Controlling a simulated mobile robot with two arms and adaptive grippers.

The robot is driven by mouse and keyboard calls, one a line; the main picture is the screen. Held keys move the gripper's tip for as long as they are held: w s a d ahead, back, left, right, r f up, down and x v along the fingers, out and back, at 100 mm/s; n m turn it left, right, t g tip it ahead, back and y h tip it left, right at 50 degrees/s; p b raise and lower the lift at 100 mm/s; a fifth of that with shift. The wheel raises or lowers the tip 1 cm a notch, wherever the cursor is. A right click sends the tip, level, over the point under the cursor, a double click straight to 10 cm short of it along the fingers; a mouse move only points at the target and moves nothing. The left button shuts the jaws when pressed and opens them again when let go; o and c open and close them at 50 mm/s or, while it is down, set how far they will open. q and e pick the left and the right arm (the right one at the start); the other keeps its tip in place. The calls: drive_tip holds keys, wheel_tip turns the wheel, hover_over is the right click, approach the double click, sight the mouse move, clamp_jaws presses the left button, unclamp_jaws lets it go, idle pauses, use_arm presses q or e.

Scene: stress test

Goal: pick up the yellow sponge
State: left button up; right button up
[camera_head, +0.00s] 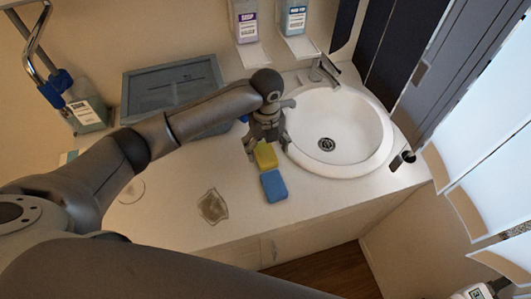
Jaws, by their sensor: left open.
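The yellow sponge (266,156) lies on the pale counter, left of the sink. My left gripper (266,143) points down at the sponge's far end, with its fingers apart, one on the left and one on the right. The fingers partly hide that end, and I cannot tell whether they touch it. My right gripper is not in view.
A blue sponge (274,186) lies just in front of the yellow one. The white round sink (345,165) is close on the right. A grey-blue tray (208,70) stands behind my arm.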

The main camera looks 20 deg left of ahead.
sight(266, 154)
use_arm(q)
drive_tip(key=f, duration=0.1)
drive_tip(key=f+p, duration=0.1)
drive_tip(key=f, duration=0.3)
drive_tip(key=shift+w+a+p, duration=0.15)
drive_tip(key=shift+w+p, duration=0.15)
drive_tip(key=shift+p, duration=0.1)
drive_tip(key=shift+f, duration=0.15)
drive_tip(key=shift+c, duration=1.2)
drive_tip(key=c, duration=0.7)
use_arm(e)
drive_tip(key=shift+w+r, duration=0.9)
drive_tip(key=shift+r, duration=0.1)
